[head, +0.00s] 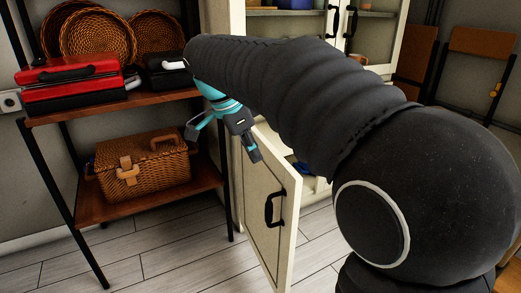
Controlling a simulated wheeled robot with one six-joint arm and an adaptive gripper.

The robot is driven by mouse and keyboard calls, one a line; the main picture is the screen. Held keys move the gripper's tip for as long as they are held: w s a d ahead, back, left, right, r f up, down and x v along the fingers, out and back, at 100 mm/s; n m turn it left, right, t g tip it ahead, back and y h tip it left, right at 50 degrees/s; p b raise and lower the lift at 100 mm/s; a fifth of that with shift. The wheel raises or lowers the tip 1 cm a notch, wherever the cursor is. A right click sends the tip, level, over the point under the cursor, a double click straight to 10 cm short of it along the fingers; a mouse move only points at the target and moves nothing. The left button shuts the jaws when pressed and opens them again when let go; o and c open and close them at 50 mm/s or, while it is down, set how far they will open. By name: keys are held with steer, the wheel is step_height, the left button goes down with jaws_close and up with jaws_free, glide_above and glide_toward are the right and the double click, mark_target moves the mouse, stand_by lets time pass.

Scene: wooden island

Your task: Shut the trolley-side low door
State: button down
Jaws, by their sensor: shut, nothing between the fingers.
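The low door (265,207) is a cream cabinet door with a black handle (275,207). It stands open, swung out toward me, on the side of the cabinet beside the shelf trolley. My gripper (249,149), dark with turquoise parts, is shut and empty. It appears close to the door's upper left edge in the picture; whether it touches the door I cannot tell. My arm covers much of the cabinet's middle and part of the opening behind the door.
The trolley (94,208) stands left of the door, with a wicker basket (146,172) below and a red case (70,85) above. Folded chairs (480,50) lean at the right. An upper glass door (374,35) is also visible. Tiled floor (170,262) lies clear at front left.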

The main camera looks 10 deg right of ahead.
steer(key=b, duration=0.1)
glide_toward(285, 185)
step_height(285, 185, down, 4)
steer(key=a, duration=0.2)
steer(key=d, duration=0.2)
steer(key=shift+d+r, duration=0.15)
steer(key=shift+d, duration=0.15)
steer(key=shift+w+d, duration=0.15)
steer(key=shift+d, duration=0.35)
